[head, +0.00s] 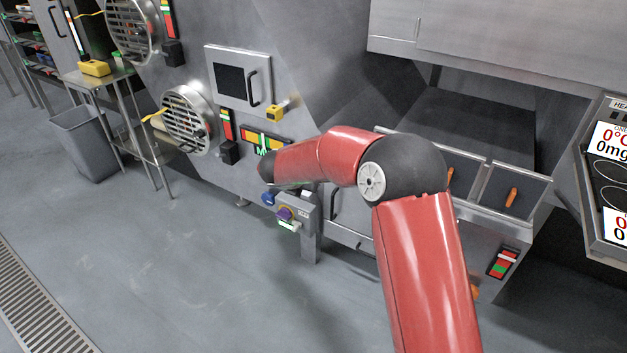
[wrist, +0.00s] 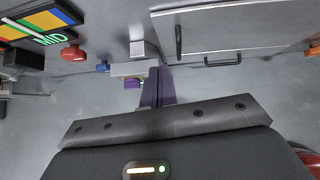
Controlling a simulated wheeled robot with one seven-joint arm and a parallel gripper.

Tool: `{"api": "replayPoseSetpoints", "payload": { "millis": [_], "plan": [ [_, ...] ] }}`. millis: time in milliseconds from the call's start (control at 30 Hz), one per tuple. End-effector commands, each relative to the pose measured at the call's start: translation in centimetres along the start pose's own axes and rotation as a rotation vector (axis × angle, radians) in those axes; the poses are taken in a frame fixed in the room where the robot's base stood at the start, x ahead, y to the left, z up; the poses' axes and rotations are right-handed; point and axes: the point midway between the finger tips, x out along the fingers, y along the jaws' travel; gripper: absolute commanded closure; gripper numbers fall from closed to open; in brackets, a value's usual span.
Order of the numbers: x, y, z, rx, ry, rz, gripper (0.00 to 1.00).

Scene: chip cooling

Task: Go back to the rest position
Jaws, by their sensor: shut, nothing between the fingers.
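My gripper (wrist: 159,76) shows in the wrist view as two purple fingers pressed together, with nothing between them. My red arm (head: 425,265) reaches up from the bottom in the head view and bends left in front of the steel machine. The fingers cannot be made out in the head view. In the wrist view the fingers point toward the control box (wrist: 134,68). I cannot tell whether they touch it. The box also shows in the head view (head: 308,208), below the end of my arm, with a purple knob (head: 285,213) on its side.
A steel machine with a small windowed door (head: 238,58) and a round grille (head: 187,120) stands behind the arm. At right are open bins (head: 490,190) and a panel reading 0°C (head: 606,140). A grey waste bin (head: 85,143) stands at left. The floor at lower left is clear.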

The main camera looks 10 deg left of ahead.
Motion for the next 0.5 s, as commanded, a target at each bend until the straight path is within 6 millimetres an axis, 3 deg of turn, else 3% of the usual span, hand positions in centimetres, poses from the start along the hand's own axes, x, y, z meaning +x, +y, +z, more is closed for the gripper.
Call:
{"api": "replayPoseSetpoints", "payload": {
  "millis": [167, 267, 367, 500],
  "plan": [
    [-0.7, 0.0, 0.4, -0.011, -0.009, 0.007, 1.00],
    [-1.9, -0.2, 2.5, -0.093, -0.064, 0.051, 1.00],
    [-4.9, -0.8, 6.4, -0.288, -0.184, 0.136, 1.00],
    [-11.4, -2.5, 11.3, -0.725, -0.406, 0.241, 1.00]
  ]
}}
